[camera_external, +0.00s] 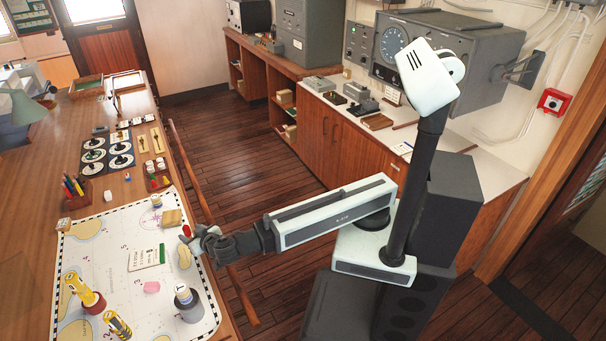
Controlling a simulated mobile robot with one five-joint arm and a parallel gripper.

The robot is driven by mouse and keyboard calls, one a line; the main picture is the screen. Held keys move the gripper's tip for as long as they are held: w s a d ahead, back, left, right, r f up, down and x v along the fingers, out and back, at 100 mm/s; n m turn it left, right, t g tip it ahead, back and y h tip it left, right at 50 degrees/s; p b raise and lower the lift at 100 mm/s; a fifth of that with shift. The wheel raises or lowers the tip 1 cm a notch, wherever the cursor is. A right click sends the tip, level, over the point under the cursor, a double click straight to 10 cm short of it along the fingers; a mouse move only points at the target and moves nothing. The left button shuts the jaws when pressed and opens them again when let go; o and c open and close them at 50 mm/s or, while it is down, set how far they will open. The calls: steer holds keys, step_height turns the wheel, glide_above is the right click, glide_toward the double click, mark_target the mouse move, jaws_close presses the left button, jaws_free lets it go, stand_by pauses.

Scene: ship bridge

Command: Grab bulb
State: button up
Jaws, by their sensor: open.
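My arm reaches left over the edge of the chart table. My gripper (189,243) is open above the right side of the sea chart (110,245). A small red thing (186,231) shows right at the fingertips. A small yellowish, rounded thing (184,257) shows just below them, partly hidden by the gripper. Either may be the bulb; at this size I cannot tell which. I also cannot tell whether the fingers touch them.
On the chart are two yellow torch-like objects (85,294), a grey pot with a lid (187,303), a pink piece (151,287), a green-white card (147,257) and a tan block (171,218). A wooden rail (190,175) runs along the table edge. Pens (74,187) stand at the left.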

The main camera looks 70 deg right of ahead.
mark_target(183, 228)
steer(key=b+x, duration=0.3)
steer(key=x, duration=0.4)
steer(key=shift+w+d+f, duration=0.2)
steer(key=shift+w+f, duration=0.05)
steer(key=shift+w, duration=0.05)
steer(key=shift+r, duration=0.1)
steer(key=shift+c, duration=0.3)
jaws_close()
